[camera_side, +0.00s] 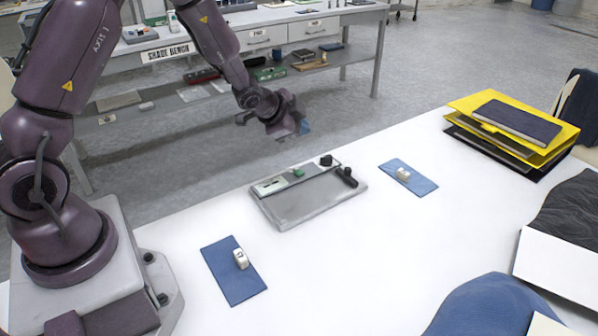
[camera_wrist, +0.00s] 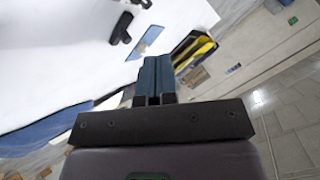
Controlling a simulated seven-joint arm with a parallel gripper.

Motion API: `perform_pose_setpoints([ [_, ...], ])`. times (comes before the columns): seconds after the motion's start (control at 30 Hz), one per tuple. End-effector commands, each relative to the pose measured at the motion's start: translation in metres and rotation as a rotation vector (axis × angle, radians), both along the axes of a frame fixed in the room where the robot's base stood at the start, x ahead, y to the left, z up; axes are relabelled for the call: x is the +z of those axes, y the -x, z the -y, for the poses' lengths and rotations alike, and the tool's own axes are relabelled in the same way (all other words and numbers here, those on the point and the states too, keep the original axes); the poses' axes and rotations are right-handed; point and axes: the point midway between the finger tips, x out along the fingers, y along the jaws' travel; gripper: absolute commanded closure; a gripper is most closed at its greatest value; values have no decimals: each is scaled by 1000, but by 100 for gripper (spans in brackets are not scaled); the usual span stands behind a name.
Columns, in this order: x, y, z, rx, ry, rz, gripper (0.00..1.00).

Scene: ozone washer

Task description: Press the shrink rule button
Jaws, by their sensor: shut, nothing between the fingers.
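A grey tray-like device (camera_side: 310,203) lies on the white table. A green button (camera_side: 299,173) sits on its raised back strip, between a pale panel (camera_side: 270,186) and a black knob (camera_side: 326,160). A black handle-like part (camera_side: 347,176) is at its right end; a black part (camera_wrist: 122,28) shows at the top of the wrist view. No readable label shows on the device. My gripper (camera_side: 304,127) is in the air above and behind the device, apart from the button. Its blue fingers (camera_wrist: 154,76) are together with nothing between them. The green button is not visible in the wrist view.
Blue mats with small white objects lie left (camera_side: 232,272) and right (camera_side: 420,184) of the device. Yellow and black folders (camera_side: 470,107) are stacked at the far right. Blue cloth (camera_side: 490,308) lies at the front right. Table around the device is clear. A bench (camera_side: 290,22) stands behind.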

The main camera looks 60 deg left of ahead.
Motion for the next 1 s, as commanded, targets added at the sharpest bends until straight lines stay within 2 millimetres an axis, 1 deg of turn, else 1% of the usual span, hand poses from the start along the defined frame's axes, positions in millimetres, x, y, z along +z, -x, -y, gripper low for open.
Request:
perform_pose_setpoints([
  [0.13, -6, 0, 0, 0, 1, -2, 100],
  [0.23, -15, 0, 1, 1, 2, -5, 100],
  [0.5, -54, 1, 0, 1, 1, -6, 100],
  [0.7, -77, 0, 0, 1, 2, -3, 100],
  [0.83, -85, 0, 0, 2, 1, -2, 100],
  [1.0, -88, 0, 0, 1, 0, -1, 100],
])
